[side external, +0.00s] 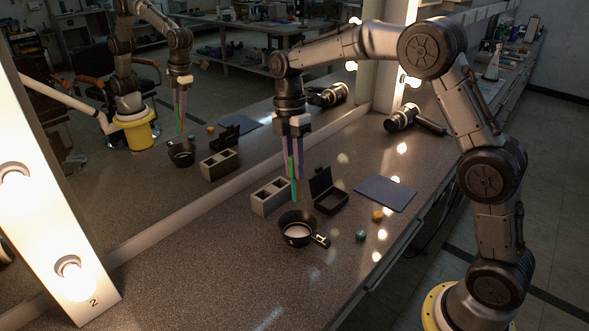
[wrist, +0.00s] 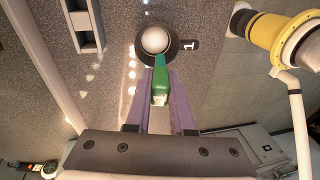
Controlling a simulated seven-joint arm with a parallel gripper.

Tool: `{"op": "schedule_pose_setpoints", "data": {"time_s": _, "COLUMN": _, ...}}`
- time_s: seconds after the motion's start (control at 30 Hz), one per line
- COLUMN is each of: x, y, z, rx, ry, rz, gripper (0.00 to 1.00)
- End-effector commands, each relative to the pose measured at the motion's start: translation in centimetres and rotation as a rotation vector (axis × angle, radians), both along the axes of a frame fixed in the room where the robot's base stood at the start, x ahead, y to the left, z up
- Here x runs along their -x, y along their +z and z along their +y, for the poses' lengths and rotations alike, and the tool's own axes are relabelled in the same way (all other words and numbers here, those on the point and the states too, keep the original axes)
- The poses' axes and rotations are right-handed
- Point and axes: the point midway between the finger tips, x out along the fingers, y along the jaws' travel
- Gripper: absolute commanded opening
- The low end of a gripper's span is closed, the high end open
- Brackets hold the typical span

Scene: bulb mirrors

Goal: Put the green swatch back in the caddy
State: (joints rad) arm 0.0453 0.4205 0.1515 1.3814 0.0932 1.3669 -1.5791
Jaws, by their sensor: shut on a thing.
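The green swatch (side external: 292,168) is a narrow upright strip held between the purple fingers of my gripper (side external: 297,172). In the wrist view the green swatch (wrist: 160,88) lies between the two purple fingers (wrist: 160,78), its far end overlapping the black round pan. My gripper is shut on it, above the counter. The grey open-topped box with two compartments (side external: 262,207), which looks like the caddy, stands behind and left of the pan. It also shows at the top left of the wrist view (wrist: 99,38). The swatch is apart from it; its compartment floors are hard to see.
The black pan (side external: 285,231) has a short handle with a white tag. An open black case (side external: 329,202), a dark blue mat (side external: 386,192), an orange ball (side external: 377,216) and a teal ball (side external: 360,235) lie right. The mirror (side external: 75,205) stands behind; the front-left counter is clear.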

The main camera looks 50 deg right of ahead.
Motion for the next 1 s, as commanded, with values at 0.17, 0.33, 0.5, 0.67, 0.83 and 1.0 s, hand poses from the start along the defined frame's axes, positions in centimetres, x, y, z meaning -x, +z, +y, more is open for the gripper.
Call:
{"op": "schedule_pose_setpoints", "data": {"time_s": 0.17, "x": -0.1, "y": 0.3, "z": -0.1, "rx": 0.018, "ry": 0.019, "rz": -0.035, "gripper": 0.00}}
{"op": "schedule_pose_setpoints", "data": {"time_s": 0.33, "x": -2.8, "y": 1.6, "z": -1.0, "rx": 0.034, "ry": 0.057, "rz": -0.065, "gripper": 0.00}}
{"op": "schedule_pose_setpoints", "data": {"time_s": 0.5, "x": -6.5, "y": 2.2, "z": -3.0, "rx": 0.049, "ry": 0.080, "rz": -0.093, "gripper": 0.00}}
{"op": "schedule_pose_setpoints", "data": {"time_s": 0.67, "x": -9.7, "y": 2.1, "z": -5.0, "rx": 0.062, "ry": 0.088, "rz": -0.118, "gripper": 0.00}}
{"op": "schedule_pose_setpoints", "data": {"time_s": 0.83, "x": -11.7, "y": 1.0, "z": -6.8, "rx": 0.077, "ry": 0.073, "rz": -0.144, "gripper": 0.00}}
{"op": "schedule_pose_setpoints", "data": {"time_s": 1.0, "x": -11.9, "y": 0.0, "z": -7.4, "rx": 0.092, "ry": 0.064, "rz": -0.170, "gripper": 0.00}}
